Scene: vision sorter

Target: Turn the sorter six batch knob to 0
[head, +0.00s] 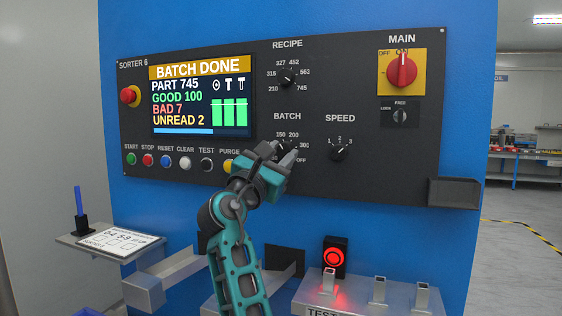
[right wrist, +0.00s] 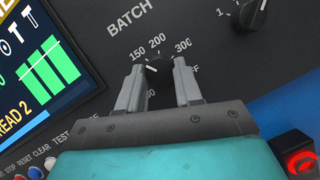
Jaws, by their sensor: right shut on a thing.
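The black batch knob (right wrist: 158,74) sits on the dark panel of sorter 6 under the label BATCH. My right gripper (head: 284,154) reaches up to it from below. In the right wrist view its two grey fingers stand on either side of the knob, shut on it. The scale marks 150, 200 and 300 show above the fingers, and part of OFF shows at the right. The lower left marks are partly covered by a finger. The knob's exact pointer direction is hard to tell. My left gripper is not in view.
The recipe knob (head: 288,78) is above and the speed knob (head: 339,150) is to the right. The red main switch (head: 402,70) is at upper right. The screen (head: 203,98) reads BATCH DONE. Coloured buttons, including the yellow purge button (head: 229,164), line the panel's lower left.

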